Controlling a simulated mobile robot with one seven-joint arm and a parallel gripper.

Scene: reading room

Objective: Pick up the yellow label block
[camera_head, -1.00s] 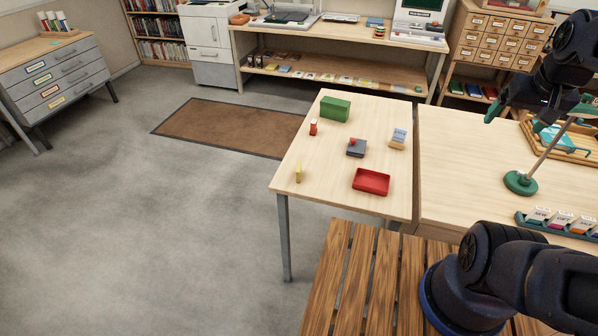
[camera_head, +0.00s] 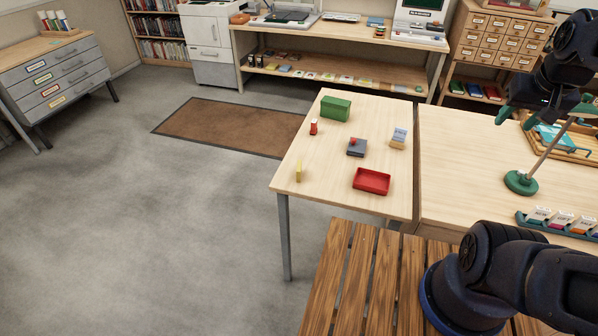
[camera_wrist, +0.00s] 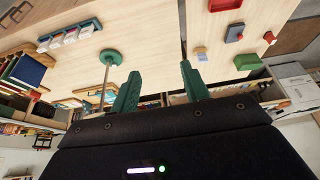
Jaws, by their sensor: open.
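The yellow label block (camera_head: 298,171) stands upright on the light wooden table (camera_head: 320,187), near its left edge. I cannot make it out in the wrist view. My gripper (camera_head: 540,108) is at the upper right of the head view, above the right-hand table and well away from the block. In the wrist view my gripper (camera_wrist: 160,68) shows two green fingers spread apart, with nothing between them.
A red tray (camera_head: 371,190), a grey block with a red knob (camera_head: 356,151), a small red object (camera_head: 313,127), a green box (camera_head: 335,108) and a card holder (camera_head: 398,143) share the block's table. A green-based stand (camera_head: 520,183) rises from the right-hand table.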

